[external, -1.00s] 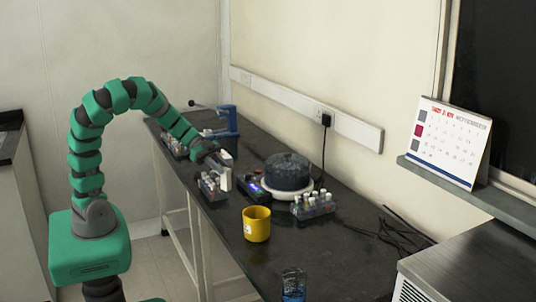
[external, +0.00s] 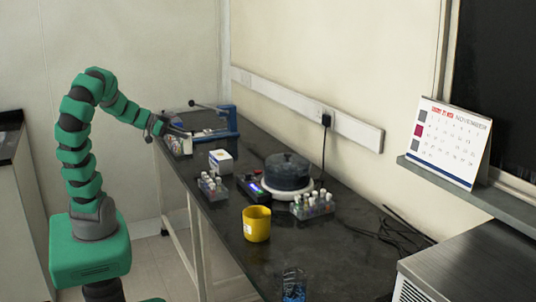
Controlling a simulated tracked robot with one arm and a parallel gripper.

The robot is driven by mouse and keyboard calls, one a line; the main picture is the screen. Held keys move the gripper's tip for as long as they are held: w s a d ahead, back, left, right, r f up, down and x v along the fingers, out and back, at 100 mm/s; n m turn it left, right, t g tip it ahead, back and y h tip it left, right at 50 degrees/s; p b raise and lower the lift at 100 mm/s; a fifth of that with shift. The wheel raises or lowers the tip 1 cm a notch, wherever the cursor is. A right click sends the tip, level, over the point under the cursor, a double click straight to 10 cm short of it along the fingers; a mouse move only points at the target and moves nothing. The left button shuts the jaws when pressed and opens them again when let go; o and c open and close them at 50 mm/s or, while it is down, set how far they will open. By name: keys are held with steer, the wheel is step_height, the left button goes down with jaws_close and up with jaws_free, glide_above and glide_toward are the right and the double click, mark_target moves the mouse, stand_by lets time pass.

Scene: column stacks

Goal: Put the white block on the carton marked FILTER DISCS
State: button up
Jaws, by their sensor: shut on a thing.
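My gripper (external: 184,133) is at the far left end of the dark bench, beside the blue-framed apparatus. It is shut on a small white thing (external: 187,146), which I take to be the white block; it is small and partly merged with the vials behind it. A white carton (external: 221,162) with a small coloured mark stands on the bench, to the right of and nearer than my gripper. Its lettering is too small to read, so I cannot tell if it says FILTER DISCS.
A vial rack (external: 213,187) stands just in front of the carton. Close by are a device with a blue display (external: 255,189), a round dark-lidded machine (external: 288,173), another vial rack (external: 313,205) and a yellow mug (external: 256,224). The blue-framed apparatus (external: 232,121) stands behind.

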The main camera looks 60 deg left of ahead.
steer(key=shift+w+a+f+p, duration=0.75)
steer(key=shift+w+a+f, duration=0.1)
steer(key=shift+w, duration=1.65)
steer(key=shift+w+a+f+p, duration=0.75)
steer(key=shift+w+f, duration=0.15)
steer(key=shift+w, duration=1.65)
steer(key=shift+w+a+f+p, duration=0.75)
steer(key=shift+w+a+f, duration=0.1)
steer(key=shift+w, duration=1.65)
steer(key=shift+r, duration=0.15)
steer(key=o, duration=0.9)
steer(key=shift+o, duration=0.2)
